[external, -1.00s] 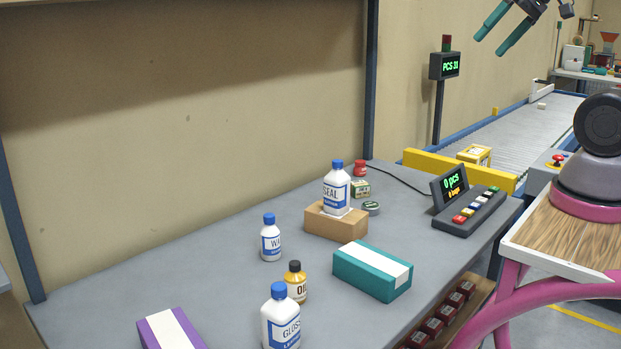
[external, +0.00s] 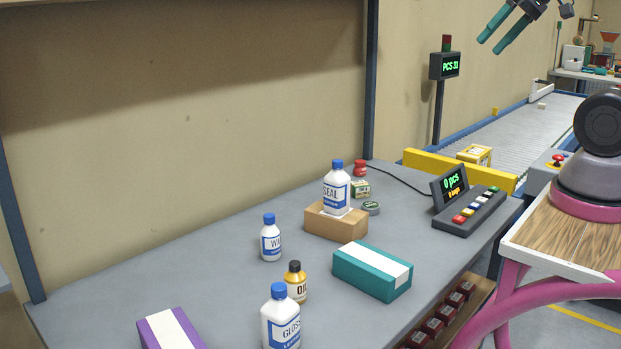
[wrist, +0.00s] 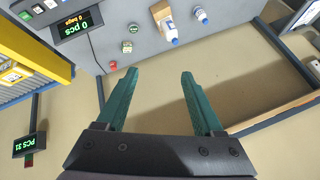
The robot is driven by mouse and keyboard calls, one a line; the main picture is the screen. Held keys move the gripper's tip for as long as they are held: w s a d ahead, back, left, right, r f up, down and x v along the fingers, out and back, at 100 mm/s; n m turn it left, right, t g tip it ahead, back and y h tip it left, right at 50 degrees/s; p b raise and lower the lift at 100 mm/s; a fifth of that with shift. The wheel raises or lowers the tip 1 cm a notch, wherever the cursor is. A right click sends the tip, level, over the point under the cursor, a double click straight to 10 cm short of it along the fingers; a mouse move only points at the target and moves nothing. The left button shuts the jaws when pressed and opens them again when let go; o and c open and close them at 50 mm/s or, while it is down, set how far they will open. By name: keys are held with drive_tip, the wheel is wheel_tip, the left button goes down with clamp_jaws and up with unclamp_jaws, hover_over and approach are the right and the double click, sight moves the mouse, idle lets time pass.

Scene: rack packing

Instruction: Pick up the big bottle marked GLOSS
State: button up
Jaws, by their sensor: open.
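The big bottle marked GLOSS (external: 281,320) is white with a blue cap and a blue-and-white label. It stands upright at the near edge of the grey table in the external view, its base cut off by the frame. My gripper (external: 508,28) is high at the upper right, far from the bottle, with its two green fingers apart and nothing between them. In the wrist view the open fingers (wrist: 158,95) point towards the table's far end. I cannot make out the GLOSS bottle in the wrist view.
A small OIL bottle (external: 296,284) stands just behind GLOSS. A purple box (external: 160,332) lies to its left, a teal box (external: 362,283) to its right. A W-labelled bottle (external: 271,240) and a SEAL bottle (external: 337,190) on a cardboard box (external: 325,225) stand farther back.

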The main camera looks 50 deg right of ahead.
sight(262, 309)
drive_tip(key=w+a+f+n+t+y, duration=0.1)
drive_tip(key=w+a+f+n+t, duration=0.2)
drive_tip(key=w+a, duration=0.65)
drive_tip(key=w+a+f+n+y, duration=0.1)
drive_tip(key=w+a+f+n, duration=0.3)
drive_tip(key=w, duration=1)
drive_tip(key=w+a+f+n+t+y, duration=0.1)
drive_tip(key=w+a+f+y, duration=0.15)
drive_tip(key=a+f, duration=0.8)
drive_tip(key=s+a+f+n+y, duration=0.3)
drive_tip(key=a+f, duration=0.6)
drive_tip(key=a, duration=0.5)
drive_tip(key=s+a+f+n+y, duration=0.45)
drive_tip(key=s+a+f, duration=0.45)
drive_tip(key=s+f, duration=0.5)
drive_tip(key=shift+m, duration=0.45)
drive_tip(key=x, duration=0.3)
drive_tip(key=r+x, duration=0.1)
drive_tip(key=x, duration=0.2)
drive_tip(key=s+x, duration=0.1)
drive_tip(key=x, duration=0.2)
drive_tip(key=shift+w+a+r, duration=0.2)
drive_tip(key=shift+a+r, duration=0.05)
drive_tip(key=shift+a, duration=0.35)
clamp_jaws()
